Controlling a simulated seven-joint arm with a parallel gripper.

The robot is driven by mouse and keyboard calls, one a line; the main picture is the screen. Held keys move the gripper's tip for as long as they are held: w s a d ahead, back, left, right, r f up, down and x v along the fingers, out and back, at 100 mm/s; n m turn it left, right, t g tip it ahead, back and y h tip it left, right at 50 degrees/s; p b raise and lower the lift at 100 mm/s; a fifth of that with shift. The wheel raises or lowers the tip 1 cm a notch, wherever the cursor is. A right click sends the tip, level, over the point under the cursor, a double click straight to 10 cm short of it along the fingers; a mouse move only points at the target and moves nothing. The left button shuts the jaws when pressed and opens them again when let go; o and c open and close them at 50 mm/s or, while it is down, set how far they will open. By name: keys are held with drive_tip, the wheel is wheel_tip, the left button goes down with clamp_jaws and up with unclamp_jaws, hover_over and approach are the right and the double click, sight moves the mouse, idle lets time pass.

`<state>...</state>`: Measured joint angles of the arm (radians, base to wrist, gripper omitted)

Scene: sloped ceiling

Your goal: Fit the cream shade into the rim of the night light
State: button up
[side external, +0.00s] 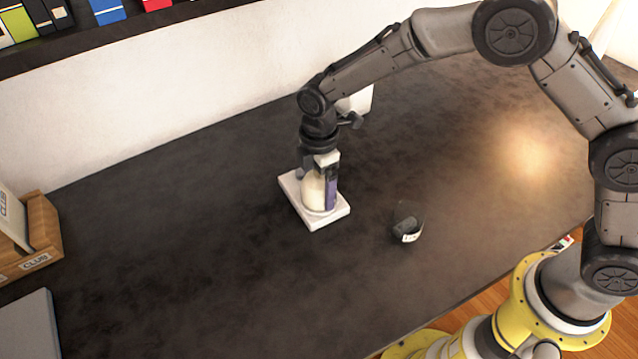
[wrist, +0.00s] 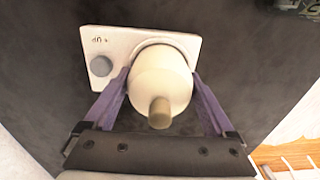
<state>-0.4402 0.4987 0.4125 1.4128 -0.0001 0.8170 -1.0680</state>
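The cream shade (wrist: 161,78) is a rounded dome with a tan knob on top. The night light (wrist: 110,45) is a white rectangular base with a grey round button, small dark marks and a raised round rim. In the side view the shade (side external: 313,190) stands upright over the night light (side external: 313,222), at its rim. I cannot tell whether it is fully seated. My gripper (wrist: 161,77) points down with its purple fingers on opposite sides of the shade, apparently touching it. In the side view my gripper (side external: 322,203) partly hides the shade.
A small dark cup-like container (side external: 407,226) with a white label stands to the right of the night light. A white object (side external: 358,100) stands behind my wrist. A wooden box (side external: 32,240) and grey item (side external: 28,325) are at far left. The table (side external: 190,240) between is clear.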

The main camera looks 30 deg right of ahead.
drive_tip(key=shift+o, duration=0.7)
drive_tip(key=shift+r, duration=0.1)
wheel_tip(320, 180, up, 12)
drive_tip(key=shift+r, duration=0.1)
